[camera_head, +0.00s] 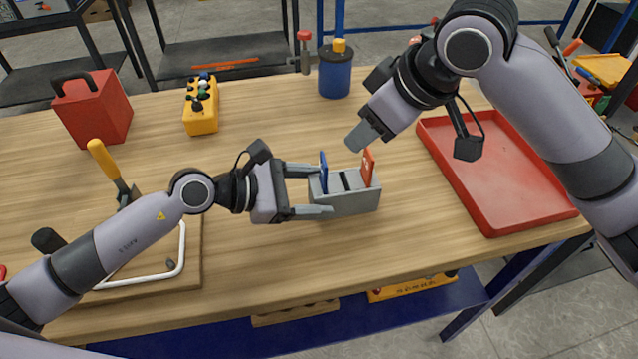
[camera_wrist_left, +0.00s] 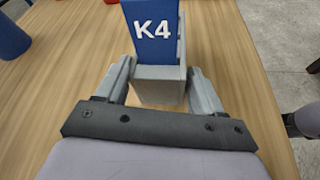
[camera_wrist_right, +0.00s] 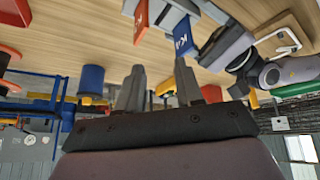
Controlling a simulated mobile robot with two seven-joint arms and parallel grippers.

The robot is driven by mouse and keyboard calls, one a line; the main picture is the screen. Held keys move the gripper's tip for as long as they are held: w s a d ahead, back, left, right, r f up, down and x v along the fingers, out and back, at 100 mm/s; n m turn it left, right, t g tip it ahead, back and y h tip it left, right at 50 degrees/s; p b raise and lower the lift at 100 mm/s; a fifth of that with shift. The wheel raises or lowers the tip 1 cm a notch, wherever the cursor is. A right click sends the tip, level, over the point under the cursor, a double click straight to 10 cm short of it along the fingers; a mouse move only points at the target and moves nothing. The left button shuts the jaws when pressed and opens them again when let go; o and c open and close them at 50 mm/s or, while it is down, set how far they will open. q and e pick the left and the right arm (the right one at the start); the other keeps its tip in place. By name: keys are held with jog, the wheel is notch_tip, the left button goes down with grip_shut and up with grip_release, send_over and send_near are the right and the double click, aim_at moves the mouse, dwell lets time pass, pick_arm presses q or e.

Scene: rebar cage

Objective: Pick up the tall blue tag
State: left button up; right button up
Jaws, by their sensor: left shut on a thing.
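The tall blue tag (camera_head: 323,172) stands upright in the left end of a small grey holder (camera_head: 345,203) on the wooden table. In the left wrist view the blue tag (camera_wrist_left: 152,30) shows "K4" in white. My left gripper (camera_head: 318,190) is shut on the grey holder (camera_wrist_left: 160,90), one finger along each side; the blue tag itself is not between its fingers. My right gripper (camera_head: 360,138) is above and behind the holder, apart from both tags. In the right wrist view its fingers (camera_wrist_right: 160,85) are apart and nothing is between them.
An orange-red tag (camera_head: 367,167) stands in the holder's right end. A red tray (camera_head: 500,185) lies to the right. A blue cylinder (camera_head: 335,75), a yellow button box (camera_head: 201,105) and a red box (camera_head: 92,108) stand at the back. A board with a white handle (camera_head: 150,275) lies front left.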

jog(key=w+d+f+m+t+h, duration=0.2)
jog(key=w+d+f+m+t, duration=0.1)
jog(key=w+d+t, duration=0.3)
jog(key=m+t+y, duration=0.1)
jog(key=m+t, duration=0.2)
jog(key=m, duration=0.2)
send_near(327, 171)
jog(key=shift+x, duration=6.1)
grip_shut()
